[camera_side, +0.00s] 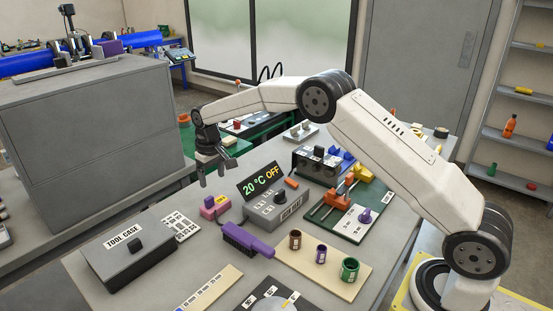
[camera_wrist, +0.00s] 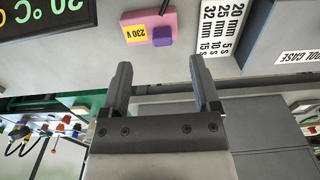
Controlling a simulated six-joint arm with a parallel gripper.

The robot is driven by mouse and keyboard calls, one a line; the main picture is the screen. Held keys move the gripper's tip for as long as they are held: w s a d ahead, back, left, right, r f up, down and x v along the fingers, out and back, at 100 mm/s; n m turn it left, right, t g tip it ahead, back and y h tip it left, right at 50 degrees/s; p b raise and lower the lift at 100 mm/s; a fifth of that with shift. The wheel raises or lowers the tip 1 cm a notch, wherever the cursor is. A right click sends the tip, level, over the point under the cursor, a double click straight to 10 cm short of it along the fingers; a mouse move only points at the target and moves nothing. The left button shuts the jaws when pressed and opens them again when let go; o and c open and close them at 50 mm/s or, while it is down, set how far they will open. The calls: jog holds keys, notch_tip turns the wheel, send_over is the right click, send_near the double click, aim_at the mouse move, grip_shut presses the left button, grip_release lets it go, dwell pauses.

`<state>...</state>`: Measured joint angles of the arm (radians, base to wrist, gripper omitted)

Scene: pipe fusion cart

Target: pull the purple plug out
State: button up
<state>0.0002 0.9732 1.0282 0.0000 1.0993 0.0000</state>
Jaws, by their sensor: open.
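A pink socket block (camera_side: 214,209) with a yellow "230 V" label stands on the grey bench, left of the temperature display. The purple plug (camera_wrist: 162,36) sits at the socket block (camera_wrist: 145,20) in the wrist view, with a short dark cord above it. How deep it is seated I cannot tell. My gripper (camera_side: 215,177) is open and empty, above and behind the socket in the side view. In the wrist view the plug lies beyond the gap between my fingertips (camera_wrist: 160,64), apart from both fingers.
The heater control box (camera_side: 273,208) and "20 °C OFF" display (camera_side: 261,182) stand right of the socket. A purple brush (camera_side: 246,240) lies in front. The tool case (camera_side: 128,252) and a white time chart (camera_side: 180,226) are at left. A large grey cabinet (camera_side: 85,130) stands behind.

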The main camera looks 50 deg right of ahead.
aim_at(209, 197)
jog(key=shift+w+f, duration=0.55)
jog(key=shift+w, duration=0.25)
jog(key=shift+w+f, duration=0.5)
jog(key=shift+w, duration=0.25)
jog(key=shift+f, duration=3.9)
grip_shut()
